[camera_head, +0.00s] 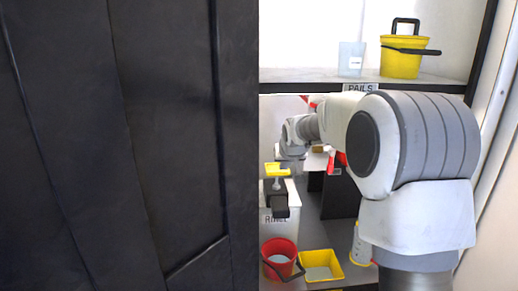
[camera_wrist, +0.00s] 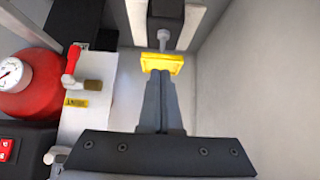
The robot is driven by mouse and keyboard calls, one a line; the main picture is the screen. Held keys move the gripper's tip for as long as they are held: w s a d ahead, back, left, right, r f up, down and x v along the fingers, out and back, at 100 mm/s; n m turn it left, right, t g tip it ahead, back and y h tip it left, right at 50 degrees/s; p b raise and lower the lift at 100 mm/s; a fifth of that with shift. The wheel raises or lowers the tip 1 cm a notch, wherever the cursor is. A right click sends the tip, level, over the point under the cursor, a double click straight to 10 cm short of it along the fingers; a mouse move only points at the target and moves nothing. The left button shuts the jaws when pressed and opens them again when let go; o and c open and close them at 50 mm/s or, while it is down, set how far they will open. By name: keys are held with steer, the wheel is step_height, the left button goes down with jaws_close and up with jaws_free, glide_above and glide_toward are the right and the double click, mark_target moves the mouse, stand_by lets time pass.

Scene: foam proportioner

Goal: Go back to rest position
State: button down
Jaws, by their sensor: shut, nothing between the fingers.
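My gripper (camera_wrist: 161,80) shows in the wrist view with its two dark fingers together and nothing between them. The fingertips are right by a yellow plate-like handle (camera_wrist: 162,63) on a grey stem that runs into a black block (camera_wrist: 165,15). I cannot tell whether they touch it. In the head view my arm reaches away into the compartment below the shelf. The yellow handle (camera_head: 277,170) and the black block (camera_head: 280,204) show there below my wrist. My fingers cannot be made out in the head view.
A red tank with a gauge (camera_wrist: 28,85) and a red-handled valve (camera_wrist: 72,62) stand left of my gripper. A red pail (camera_head: 279,258) and yellow bin (camera_head: 322,266) are below. A yellow pail (camera_head: 402,62) stands on the shelf (camera_head: 330,75). A dark panel (camera_head: 130,150) fills the left.

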steer(key=s+r+p, duration=0.1)
steer(key=s+r, duration=0.3)
steer(key=s, duration=0.3)
steer(key=s+r+g+p, duration=0.1)
steer(key=s+r+p, duration=0.15)
steer(key=s, duration=0.45)
steer(key=s+r+p, duration=0.1)
steer(key=s+r, duration=0.4)
steer(key=s, duration=0.1)
steer(key=s+f+g+p, duration=0.1)
steer(key=s+g+p, duration=0.1)
steer(key=s, duration=2.1)
steer(key=shift+f+p, duration=0.2)
steer(key=shift+p, duration=0.7)
